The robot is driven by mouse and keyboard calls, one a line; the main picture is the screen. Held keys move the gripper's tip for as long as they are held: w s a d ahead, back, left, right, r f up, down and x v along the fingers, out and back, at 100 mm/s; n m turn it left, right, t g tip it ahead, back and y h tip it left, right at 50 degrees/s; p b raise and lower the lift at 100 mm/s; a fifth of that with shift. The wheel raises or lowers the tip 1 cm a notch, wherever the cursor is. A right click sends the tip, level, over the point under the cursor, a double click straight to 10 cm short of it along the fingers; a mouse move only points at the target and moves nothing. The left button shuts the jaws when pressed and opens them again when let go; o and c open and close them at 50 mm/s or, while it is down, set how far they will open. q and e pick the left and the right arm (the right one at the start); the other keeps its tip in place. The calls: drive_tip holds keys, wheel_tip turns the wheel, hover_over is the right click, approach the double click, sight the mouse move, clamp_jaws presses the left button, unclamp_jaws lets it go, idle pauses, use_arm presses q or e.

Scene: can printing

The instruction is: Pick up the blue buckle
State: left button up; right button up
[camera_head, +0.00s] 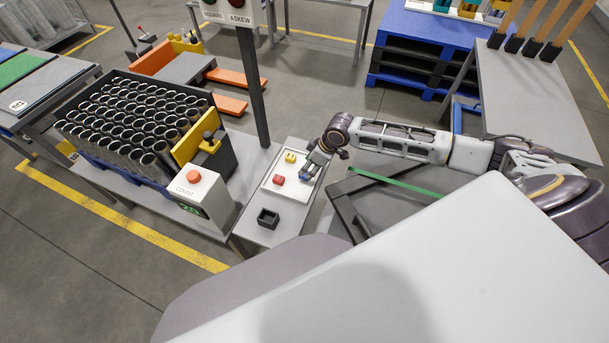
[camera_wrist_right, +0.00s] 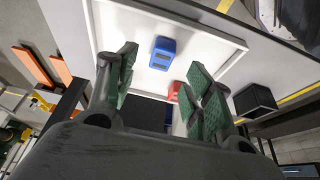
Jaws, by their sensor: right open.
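The blue buckle (camera_head: 304,177) lies on the white tray, partly hidden by my right gripper in the head view. In the right wrist view the blue buckle (camera_wrist_right: 163,53) lies flat, just beyond the fingertips and roughly between them. My right gripper (camera_wrist_right: 162,66) is open and empty, its green-padded fingers apart on either side. In the head view my right gripper (camera_head: 310,167) hangs over the right side of the tray. I cannot tell the exact height gap. My left gripper is not in view.
A red buckle (camera_head: 279,180) and a yellow buckle (camera_head: 290,157) share the white tray (camera_head: 268,191). A small black open box (camera_head: 268,219) stands in front. Left are a counter box (camera_head: 206,197) and a crate of cans. A dark post (camera_head: 252,90) rises behind.

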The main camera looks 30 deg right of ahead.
drive_tip(key=shift+x, duration=2.4)
drive_tip(key=shift+a, duration=0.1)
drive_tip(key=shift+c, duration=0.4)
drive_tip(key=c, duration=0.9)
drive_tip(key=shift+r, duration=5.05)
drive_tip(key=shift+c, duration=0.2)
